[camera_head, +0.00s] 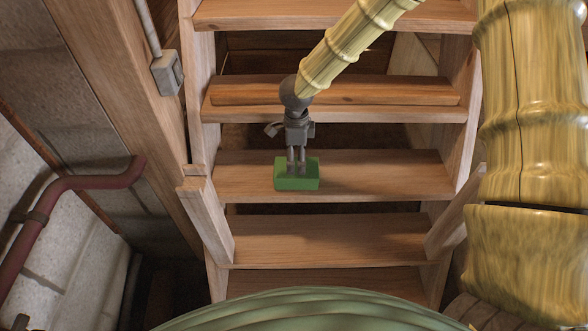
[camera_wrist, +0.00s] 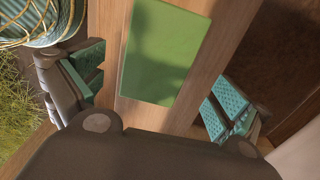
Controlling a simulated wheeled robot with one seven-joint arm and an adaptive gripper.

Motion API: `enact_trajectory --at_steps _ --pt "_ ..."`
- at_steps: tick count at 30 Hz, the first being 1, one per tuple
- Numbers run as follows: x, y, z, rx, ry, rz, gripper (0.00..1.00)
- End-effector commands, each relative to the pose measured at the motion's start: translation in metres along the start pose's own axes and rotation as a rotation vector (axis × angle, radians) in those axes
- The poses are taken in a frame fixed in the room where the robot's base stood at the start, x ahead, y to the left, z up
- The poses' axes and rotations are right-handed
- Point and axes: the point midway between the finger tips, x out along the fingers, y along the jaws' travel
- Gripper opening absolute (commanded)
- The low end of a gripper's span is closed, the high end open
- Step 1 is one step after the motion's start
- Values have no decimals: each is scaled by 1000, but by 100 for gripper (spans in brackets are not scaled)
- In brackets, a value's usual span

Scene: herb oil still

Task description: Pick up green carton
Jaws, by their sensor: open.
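The green carton (camera_head: 297,183) is a flat-topped green box on a wooden step (camera_head: 390,175). In the wrist view the green carton (camera_wrist: 165,50) shows its plain rectangular top, with a soft shadow across it. My gripper (camera_head: 296,165) points down directly over the carton in the head view, and its fingers overlap the carton's top there. In the wrist view my gripper (camera_wrist: 155,88) is open, with one teal-padded finger on each side of the carton's near end. Clear gaps show between both pads and the carton. I cannot tell the exact height of the fingertips above it.
More wooden steps lie above and below, with a loose-looking plank (camera_head: 340,91) on the step behind. Wooden side rails stand left and right. A dark red pipe (camera_head: 85,181) and a grey switch box (camera_head: 168,72) are on the left. Straw-like greenery (camera_wrist: 22,115) lies at the wrist view's left.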

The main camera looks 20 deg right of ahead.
Motion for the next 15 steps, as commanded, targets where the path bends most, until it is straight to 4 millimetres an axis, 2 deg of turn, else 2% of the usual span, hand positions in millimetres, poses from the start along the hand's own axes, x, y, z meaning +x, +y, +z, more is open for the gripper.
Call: enact_trajectory --at_steps 15 --pt "47 2 0 0 4 0 100"
